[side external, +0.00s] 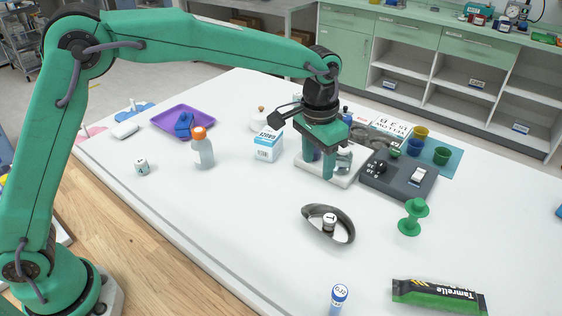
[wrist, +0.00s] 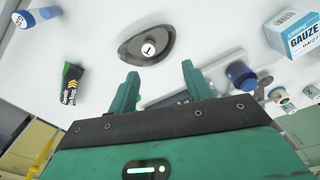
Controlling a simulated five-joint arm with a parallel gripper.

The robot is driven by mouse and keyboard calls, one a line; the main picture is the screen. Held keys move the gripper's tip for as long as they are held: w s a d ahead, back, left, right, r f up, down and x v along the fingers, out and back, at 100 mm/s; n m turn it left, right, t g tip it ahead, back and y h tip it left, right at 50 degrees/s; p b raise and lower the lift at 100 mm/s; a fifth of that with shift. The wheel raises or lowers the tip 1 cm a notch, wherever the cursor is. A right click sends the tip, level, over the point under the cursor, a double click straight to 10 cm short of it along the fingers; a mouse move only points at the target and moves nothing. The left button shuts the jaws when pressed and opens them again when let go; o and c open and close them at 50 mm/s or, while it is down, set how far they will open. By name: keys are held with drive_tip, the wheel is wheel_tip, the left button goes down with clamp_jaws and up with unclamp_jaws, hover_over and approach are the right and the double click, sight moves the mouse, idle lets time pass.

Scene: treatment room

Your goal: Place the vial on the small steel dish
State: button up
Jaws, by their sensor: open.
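A small vial (side external: 329,222) with a white top marked T stands in the oval, dark grey steel dish (side external: 345,233) near the table's middle. In the wrist view the vial (wrist: 148,49) shows from above, inside the rim of the dish (wrist: 129,46). My gripper (side external: 328,170) points down behind the dish in the side view, beside a white device base. Its fingers are apart in the wrist view (wrist: 160,74), with nothing held between them. The vial and dish are clear of the fingers.
A grey box device (side external: 398,180) is right of my gripper; a gauze box (side external: 268,145) and orange-capped bottle (side external: 202,150) are left. A green spool-like stand (side external: 412,217), blue-ended tube (side external: 339,298) and green packet (side external: 438,296) lie nearer. The front left tabletop is clear.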

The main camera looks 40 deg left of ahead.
drive_tip(key=s+a+r+n+t, duration=0.2)
drive_tip(key=s+a+r, duration=0.8)
drive_tip(key=a, duration=0.3)
drive_tip(key=s+a+f+n+t, duration=0.1)
drive_tip(key=s+a, duration=0.4)
drive_tip(key=s, duration=0.3)
drive_tip(key=s+a+f+n+t, duration=0.1)
drive_tip(key=s+a+t, duration=0.1)
drive_tip(key=s+a, duration=0.2)
drive_tip(key=s, duration=0.3)
drive_tip(key=shift+s+a+f, duration=0.25)
drive_tip(key=shift+s+a, duration=0.15)
